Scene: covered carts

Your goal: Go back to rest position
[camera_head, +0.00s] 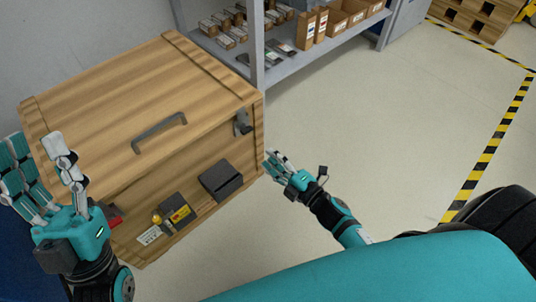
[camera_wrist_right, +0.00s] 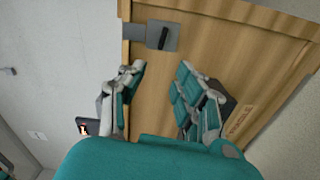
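My right gripper (camera_head: 277,162) is in the middle of the head view, beside the right front corner of a wooden crate (camera_head: 100,90). In the right wrist view, its two finger groups (camera_wrist_right: 162,72) are spread apart with nothing between them. The crate's wooden face (camera_wrist_right: 160,110) and a grey latch (camera_wrist_right: 163,36) show beyond the fingers. My left gripper (camera_head: 38,150) is at the left edge of the head view, in front of the crate's left side. Its fingers point up and stand apart, with nothing seen between them. The crate's lid is down.
The lid has a grey handle (camera_head: 159,131). A grey shelf (camera_head: 320,47) with small boxes stands behind. Open floor (camera_head: 400,130) lies right, with yellow-black tape (camera_head: 490,145).

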